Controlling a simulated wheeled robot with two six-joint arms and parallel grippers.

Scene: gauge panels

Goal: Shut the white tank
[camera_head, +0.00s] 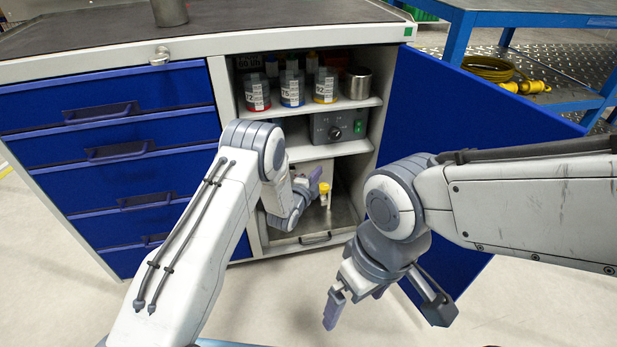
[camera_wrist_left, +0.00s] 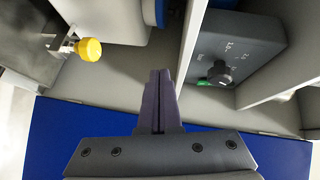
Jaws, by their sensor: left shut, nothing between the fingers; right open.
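A pale body, which may be the white tank (camera_wrist_left: 112,22), is partly in view at the top of the left wrist view, with a blue part at its right end. A yellow knob on a short metal stem (camera_wrist_left: 89,49) is beside it; the yellow knob (camera_head: 324,187) also shows in the cabinet's lower compartment in the head view. My left arm hides most of that space. My left gripper (camera_head: 316,174) is shut and empty, just beside the knob in the head view; its fingers (camera_wrist_left: 160,80) look clear of it. My right gripper (camera_head: 384,306) is open and empty before the cabinet.
A dark control box with a dial (camera_head: 338,127) stands on the middle shelf. Jars with red, blue and yellow bands (camera_head: 291,92) and a metal cup (camera_head: 358,83) stand above. The open blue door (camera_head: 450,110) bounds the right side; blue drawers (camera_head: 110,150) are at left.

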